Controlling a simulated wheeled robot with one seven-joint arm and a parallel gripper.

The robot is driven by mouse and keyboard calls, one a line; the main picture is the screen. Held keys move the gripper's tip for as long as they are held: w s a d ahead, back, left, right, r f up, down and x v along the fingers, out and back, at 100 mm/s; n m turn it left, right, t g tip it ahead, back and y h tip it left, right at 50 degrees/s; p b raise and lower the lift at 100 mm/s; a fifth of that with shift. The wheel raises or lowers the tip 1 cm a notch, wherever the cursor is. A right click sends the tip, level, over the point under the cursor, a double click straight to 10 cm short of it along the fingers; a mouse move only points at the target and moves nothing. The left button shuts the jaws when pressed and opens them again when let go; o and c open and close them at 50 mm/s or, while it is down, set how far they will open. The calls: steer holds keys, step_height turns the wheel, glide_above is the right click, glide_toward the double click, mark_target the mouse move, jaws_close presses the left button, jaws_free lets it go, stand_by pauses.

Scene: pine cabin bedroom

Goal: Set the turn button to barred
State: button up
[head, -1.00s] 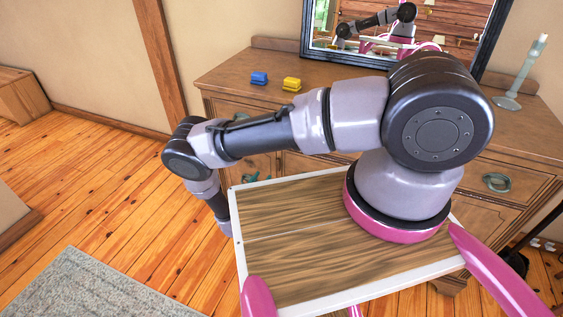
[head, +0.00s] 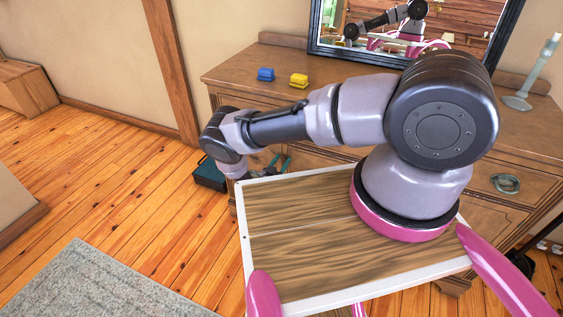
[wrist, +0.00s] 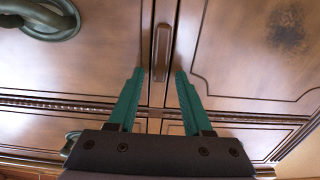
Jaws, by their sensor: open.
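The turn button (wrist: 161,50) is a small, narrow brown piece on the upright strip between two panels of the dresser front, in the wrist view. Its long side runs up and down the picture, in line with the strip. My gripper (wrist: 159,74) has two teal fingers spread apart, one on each side of the strip, with their tips near the button's lower end. In the head view the button cannot be made out behind my arm.
A green ring handle (wrist: 48,18) is left of the button. Open wooden floor and a grey rug (head: 90,285) lie left.

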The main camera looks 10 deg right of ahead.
jaws_close()
